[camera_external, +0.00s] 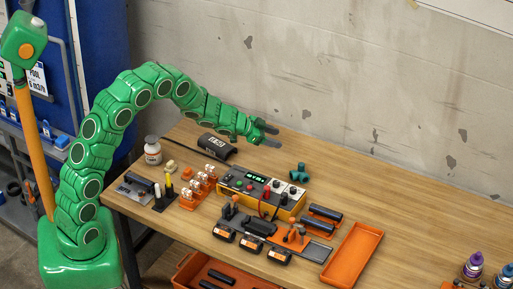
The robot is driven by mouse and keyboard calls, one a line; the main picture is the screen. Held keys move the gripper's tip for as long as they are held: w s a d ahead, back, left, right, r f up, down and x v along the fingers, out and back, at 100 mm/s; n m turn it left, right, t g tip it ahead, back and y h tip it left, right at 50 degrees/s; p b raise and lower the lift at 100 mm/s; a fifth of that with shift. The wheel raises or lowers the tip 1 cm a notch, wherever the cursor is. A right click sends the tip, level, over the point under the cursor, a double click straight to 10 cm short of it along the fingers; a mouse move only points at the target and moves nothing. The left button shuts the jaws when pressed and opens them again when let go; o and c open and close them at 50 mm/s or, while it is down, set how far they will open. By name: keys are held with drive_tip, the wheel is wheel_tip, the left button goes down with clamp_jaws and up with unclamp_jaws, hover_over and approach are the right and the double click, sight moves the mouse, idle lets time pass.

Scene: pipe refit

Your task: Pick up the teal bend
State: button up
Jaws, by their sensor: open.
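The teal bend (299,171) is a small elbow-shaped pipe piece. It lies on the wooden table behind the yellow-sided instrument box, towards the wall. My gripper (271,134) is above the back of the table, up and to the left of the bend in the picture. Its two dark fingers are apart with nothing between them. The bend is clear of the fingers, and nothing covers it in this view.
The instrument box (261,194) with knobs stands in front of the bend. A black box (216,146) lies under my forearm. An empty orange tray (353,256) lies to the front right. The table right of the bend (400,205) is clear. A concrete wall (330,80) stands behind.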

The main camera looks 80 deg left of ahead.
sight(295, 170)
drive_tip(key=shift+w+d+f+m+t+h, duration=0.3)
drive_tip(key=shift+w+f+h, duration=0.35)
drive_tip(key=shift+f, duration=0.65)
drive_tip(key=shift+w+d+f+m+t+h, duration=0.1)
drive_tip(key=shift+w+d+f+h, duration=0.5)
drive_tip(key=shift+f, duration=0.65)
drive_tip(key=shift+w+d+f+m+t+h, duration=0.2)
drive_tip(key=shift+w+f+h, duration=0.15)
drive_tip(key=shift+f+h, duration=0.75)
drive_tip(key=shift+y, duration=0.25)
drive_tip(key=w+d+f, duration=0.1)
drive_tip(key=w+f, duration=0.1)
drive_tip(key=w, duration=0.1)
drive_tip(key=shift+d+f, duration=0.2)
drive_tip(key=shift+d, duration=0.2)
drive_tip(key=shift+w+d+f, duration=0.1)
drive_tip(key=shift+w+d, duration=0.05)
drive_tip(key=shift+w, duration=0.45)
drive_tip(key=shift+c, duration=0.5)
clamp_jaws()
